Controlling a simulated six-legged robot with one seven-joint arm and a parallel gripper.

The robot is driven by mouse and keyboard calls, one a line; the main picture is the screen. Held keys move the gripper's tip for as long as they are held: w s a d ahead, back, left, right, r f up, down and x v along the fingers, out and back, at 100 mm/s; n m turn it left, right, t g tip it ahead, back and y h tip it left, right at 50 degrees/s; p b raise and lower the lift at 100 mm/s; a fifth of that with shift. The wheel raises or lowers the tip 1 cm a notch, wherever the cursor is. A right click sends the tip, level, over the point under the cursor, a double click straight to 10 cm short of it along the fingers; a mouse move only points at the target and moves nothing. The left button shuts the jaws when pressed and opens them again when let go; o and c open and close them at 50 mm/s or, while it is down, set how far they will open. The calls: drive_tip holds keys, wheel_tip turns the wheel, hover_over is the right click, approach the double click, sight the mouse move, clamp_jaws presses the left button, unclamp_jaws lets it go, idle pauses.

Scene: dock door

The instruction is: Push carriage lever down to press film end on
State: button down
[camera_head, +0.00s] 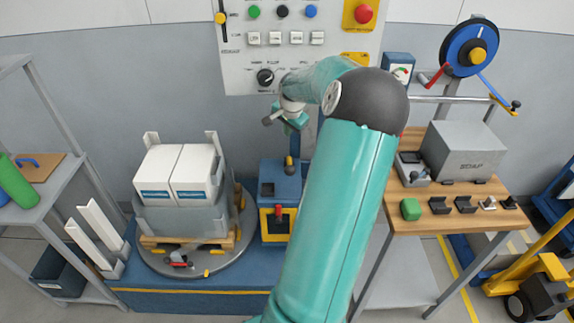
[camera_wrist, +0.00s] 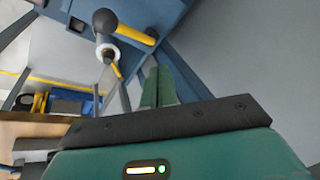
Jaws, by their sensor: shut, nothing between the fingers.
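The blue carriage (camera_head: 282,185) stands beside the turntable, with a yellow front panel and a red-knobbed handle (camera_head: 279,211). A black ball knob and a short yellow bar, likely the carriage lever (camera_head: 289,161), sit on its upper part. In the wrist view the black knob (camera_wrist: 105,20) and yellow bar (camera_wrist: 138,36) are at the top, beside a white roll-like part (camera_wrist: 108,53) that may be the film. My gripper (camera_head: 288,120) is above the carriage in the head view. In the wrist view its green fingers (camera_wrist: 160,86) are together, empty and apart from the knob.
White boxes (camera_head: 180,175) sit in a grey crate on a pallet on the turntable (camera_head: 165,265). A control panel (camera_head: 290,45) is on the wall behind. A wooden table (camera_head: 450,215) with a grey box stands right. My arm hides the floor between carriage and table.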

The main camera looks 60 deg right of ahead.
drive_tip(key=s+d, duration=0.1)
approach(289, 165)
drive_tip(key=shift+w+d+f, duration=0.35)
drive_tip(key=shift+d+f, duration=0.2)
drive_tip(key=shift+f, duration=0.2)
drive_tip(key=shift+w+d+f, duration=0.35)
drive_tip(key=shift+d+f, duration=0.2)
drive_tip(key=shift+f, duration=0.25)
drive_tip(key=shift+w+d+f, duration=0.35)
drive_tip(key=shift+d+f, duration=0.2)
drive_tip(key=shift+f, duration=0.2)
idle(0.3)
drive_tip(key=shift+a+f, duration=0.1)
drive_tip(key=shift+f, duration=0.25)
